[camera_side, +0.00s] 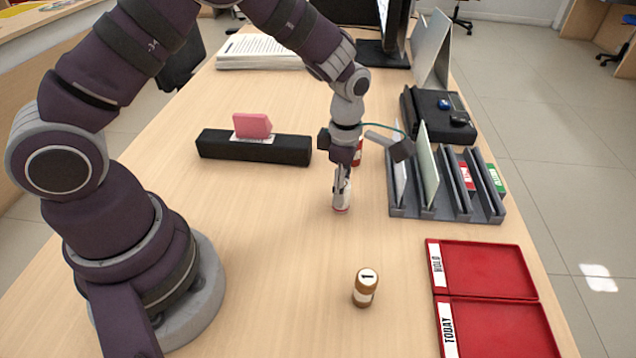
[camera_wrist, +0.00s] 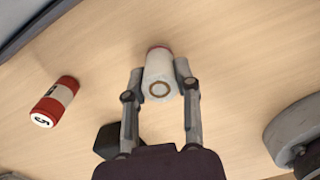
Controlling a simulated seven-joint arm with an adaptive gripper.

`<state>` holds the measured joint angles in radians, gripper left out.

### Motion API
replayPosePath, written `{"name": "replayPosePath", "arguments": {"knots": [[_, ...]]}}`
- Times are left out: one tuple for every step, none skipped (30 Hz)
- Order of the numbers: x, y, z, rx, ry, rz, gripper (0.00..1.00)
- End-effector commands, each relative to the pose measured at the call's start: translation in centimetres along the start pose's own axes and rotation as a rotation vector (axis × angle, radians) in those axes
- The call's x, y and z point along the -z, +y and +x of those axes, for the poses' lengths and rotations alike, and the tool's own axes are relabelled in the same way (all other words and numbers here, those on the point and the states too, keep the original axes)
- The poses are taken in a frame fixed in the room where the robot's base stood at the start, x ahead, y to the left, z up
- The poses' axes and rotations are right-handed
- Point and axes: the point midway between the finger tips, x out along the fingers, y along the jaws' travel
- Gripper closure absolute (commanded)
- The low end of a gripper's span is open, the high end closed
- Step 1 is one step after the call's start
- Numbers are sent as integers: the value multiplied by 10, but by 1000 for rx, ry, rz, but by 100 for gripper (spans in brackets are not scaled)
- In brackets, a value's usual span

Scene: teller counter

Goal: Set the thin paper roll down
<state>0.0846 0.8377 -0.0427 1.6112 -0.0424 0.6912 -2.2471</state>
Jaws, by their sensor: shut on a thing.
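The thin paper roll (camera_side: 341,197) is white with a red band at its lower end and stands upright under my gripper. In the wrist view the white roll (camera_wrist: 159,66) sits between the two fingertips, one on each side, with a brown ring on its near end. My gripper (camera_side: 342,181) is shut on the roll's upper part, pointing down; it also shows in the wrist view (camera_wrist: 160,82). The roll's lower end is at or just above the table; I cannot tell whether it touches.
A red and white roll (camera_wrist: 54,102) stands close by, partly hidden behind my gripper in the side view. A brown roll (camera_side: 365,288) marked 1 stands nearer. A grey slotted rack (camera_side: 450,214) and red trays (camera_side: 487,270) lie right, a black holder (camera_side: 254,147) left.

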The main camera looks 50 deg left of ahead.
Motion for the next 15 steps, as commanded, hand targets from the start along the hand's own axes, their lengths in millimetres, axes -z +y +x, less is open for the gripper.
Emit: {"name": "replayPosePath", "arguments": {"knots": [[0,0,2,1,0,0,89],[0,0,1,0,0,0,66],[0,0,1,0,0,0,61],[0,0,1,0,0,0,57],[0,0,1,0,0,0,53],[0,0,1,0,0,0,48],[0,0,1,0,0,0,44],[0,0,1,0,0,0,44],[0,0,1,0,0,0,44],[0,0,1,0,0,0,44],[0,0,1,0,0,0,44],[0,0,1,0,0,0,44],[0,0,1,0,0,0,44],[0,0,1,0,0,0,44],[0,0,1,0,0,0,44]]}}
